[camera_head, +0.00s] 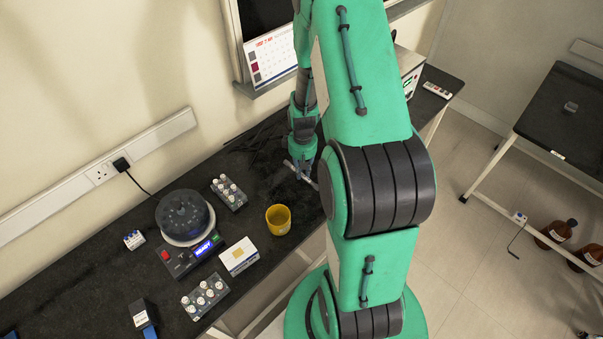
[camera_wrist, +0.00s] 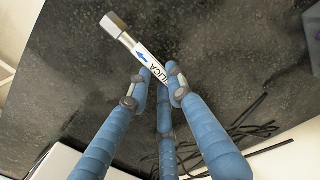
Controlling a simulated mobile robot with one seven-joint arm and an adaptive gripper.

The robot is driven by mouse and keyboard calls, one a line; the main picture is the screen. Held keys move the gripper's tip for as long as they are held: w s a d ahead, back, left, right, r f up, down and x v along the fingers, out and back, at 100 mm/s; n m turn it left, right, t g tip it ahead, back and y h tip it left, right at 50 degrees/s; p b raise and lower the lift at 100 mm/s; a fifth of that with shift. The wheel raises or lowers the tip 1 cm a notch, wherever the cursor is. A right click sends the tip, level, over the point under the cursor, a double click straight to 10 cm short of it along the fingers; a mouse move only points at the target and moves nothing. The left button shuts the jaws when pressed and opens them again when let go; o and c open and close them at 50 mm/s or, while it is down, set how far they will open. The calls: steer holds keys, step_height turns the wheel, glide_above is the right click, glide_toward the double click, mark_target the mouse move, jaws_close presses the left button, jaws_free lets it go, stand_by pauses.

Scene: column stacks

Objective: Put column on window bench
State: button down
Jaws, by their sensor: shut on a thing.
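The column is a thin white tube marked SILICA with a blue arrow and a metal end fitting. It crosses the wrist view (camera_wrist: 148,62) diagonally, between the blue fingers of my gripper (camera_wrist: 158,88). My gripper is shut on it, and the fingers hide part of its length. In the head view the column (camera_head: 303,177) shows as a thin light bar at my gripper (camera_head: 298,168), over the black wall bench (camera_head: 130,262). I cannot tell if the column touches the bench. A second dark-topped bench (camera_head: 570,130) stands at the right; the views do not label either as the window bench.
On the wall bench are a yellow cup (camera_head: 278,220), a white box (camera_head: 239,256), vial racks (camera_head: 229,193) (camera_head: 204,297) and a round black device (camera_head: 184,217). Black cables (camera_wrist: 235,135) lie near my gripper. Brown bottles (camera_head: 557,232) stand on the floor at right.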

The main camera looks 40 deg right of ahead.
steer(key=shift+w+d+f, duration=0.1)
steer(key=shift+w+d, duration=0.45)
steer(key=shift+w, duration=0.35)
steer(key=shift+f+b, duration=0.3)
steer(key=shift+f, duration=1.45)
steer(key=shift+f, duration=0.15)
steer(key=c, duration=1.6)
jaws_free()
step_height(320, 180, up, 12)
steer(key=shift+r+p, duration=0.15)
steer(key=shift+p, duration=0.6)
